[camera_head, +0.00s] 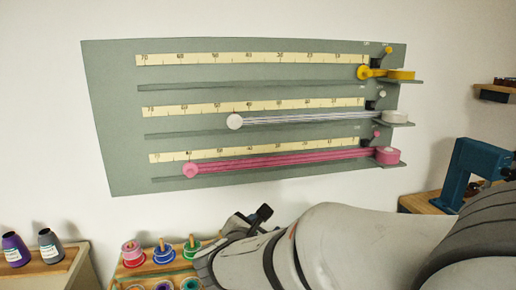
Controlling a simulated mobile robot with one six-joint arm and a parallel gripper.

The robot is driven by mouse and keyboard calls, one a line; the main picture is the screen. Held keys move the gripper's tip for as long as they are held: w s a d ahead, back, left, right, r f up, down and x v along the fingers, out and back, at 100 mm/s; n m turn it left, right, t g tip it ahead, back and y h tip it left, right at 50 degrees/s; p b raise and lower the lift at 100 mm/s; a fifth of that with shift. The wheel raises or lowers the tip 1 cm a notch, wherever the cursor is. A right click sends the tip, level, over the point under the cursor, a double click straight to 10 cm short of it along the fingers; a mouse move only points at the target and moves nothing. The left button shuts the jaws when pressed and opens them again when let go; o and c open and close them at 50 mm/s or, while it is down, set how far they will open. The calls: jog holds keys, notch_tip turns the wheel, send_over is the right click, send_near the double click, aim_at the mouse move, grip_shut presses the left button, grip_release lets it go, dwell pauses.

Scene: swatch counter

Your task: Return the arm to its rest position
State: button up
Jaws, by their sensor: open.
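My gripper (262,214) shows at the lower middle, at the end of my grey and white arm, which reaches in from the lower right. Its dark fingers are small and partly hidden by the wrist. It is open, and I see nothing held in it. It is in front of the wall, below the green-grey board (112,120) and to the right of the spool stand. The arm covers the lower right of the view.
The board carries scales with yellow (363,73), white (235,121) and pink (191,170) pieces. Spools (133,254) stand on a wooden stand at the lower left. Purple (15,249) and grey (48,246) cones are further left. A blue device (465,172) stands right, behind my arm.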

jog(key=s+d+f+m+g+h, duration=0.1)
jog(key=s+d+f+m+g, duration=0.1)
jog(key=s+d+m+g, duration=0.4)
jog(key=s+d+f+m+g, duration=0.2)
jog(key=s+d+f+m, duration=0.15)
jog(key=d+m, duration=0.45)
jog(key=s+f+m+g+y, duration=0.1)
jog(key=s+m+g+y, duration=0.1)
jog(key=s+m+y, duration=0.4)
jog(key=shift+s+f+m+g+p, duration=0.25)
jog(key=shift+s+m+g+p, duration=0.2)
jog(key=shift+s+m, duration=2.45)
jog(key=shift+w+a+m, duration=0.1)
jog(key=shift+w+m, duration=0.6)
jog(key=shift+w, duration=0.1)
